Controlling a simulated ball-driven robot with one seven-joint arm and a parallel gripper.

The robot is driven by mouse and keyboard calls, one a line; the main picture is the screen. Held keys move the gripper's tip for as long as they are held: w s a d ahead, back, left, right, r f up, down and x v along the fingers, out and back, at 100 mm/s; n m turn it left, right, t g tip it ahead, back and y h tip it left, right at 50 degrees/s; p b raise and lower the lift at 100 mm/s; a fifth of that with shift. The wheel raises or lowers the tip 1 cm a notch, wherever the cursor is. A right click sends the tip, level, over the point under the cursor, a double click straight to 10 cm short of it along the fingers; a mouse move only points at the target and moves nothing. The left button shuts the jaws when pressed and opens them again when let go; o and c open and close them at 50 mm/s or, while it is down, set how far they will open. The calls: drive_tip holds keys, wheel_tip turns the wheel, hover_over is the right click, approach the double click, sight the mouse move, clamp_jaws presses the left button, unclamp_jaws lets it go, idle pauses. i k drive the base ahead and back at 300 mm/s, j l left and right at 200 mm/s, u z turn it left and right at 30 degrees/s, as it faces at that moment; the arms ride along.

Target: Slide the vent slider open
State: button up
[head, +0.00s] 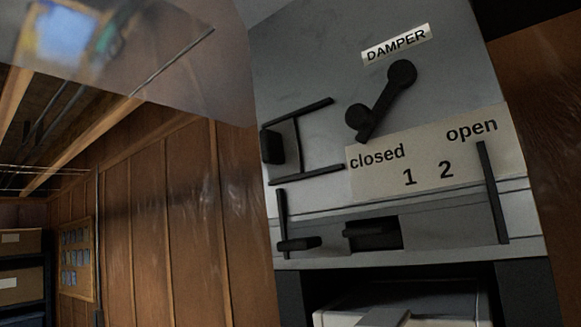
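The vent slider seems to be in the grey metal panel (325,70) on the right. A pale plate (430,165) there reads "closed", "1", "2" and "open" from left to right. Below it runs a horizontal track (450,236) between a black upright bar at left (283,215) and one at right (493,190). A black tab (299,243) sits at the left bar, under "closed". A dark opening (380,242) with a black bar-like piece lies right of it. Which piece is the slider's handle I cannot tell. I see no gripper fingers.
A black lever (388,98) hangs under a "DAMPER" label (396,43). A black bracket (300,145) juts out at the panel's left. A pale box-like shape (400,300) lies in the dark recess below. Wooden wall (175,220) and shelf boxes (20,243) stand left.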

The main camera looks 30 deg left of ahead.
sight(278, 143)
drive_tip(key=i+j, duration=0.15)
drive_tip(key=j, duration=0.3)
drive_tip(key=i+j, duration=0.15)
drive_tip(key=j, duration=0.3)
drive_tip(key=i+j+z, duration=0.1)
drive_tip(key=j, duration=0.35)
drive_tip(key=i+j, duration=0.15)
drive_tip(key=j, duration=0.35)
drive_tip(key=i+j, duration=0.1)
drive_tip(key=j, duration=0.35)
drive_tip(key=i+j+z, duration=0.1)
drive_tip(key=j, duration=0.4)
drive_tip(key=i+j, duration=0.15)
drive_tip(key=j, duration=0.3)
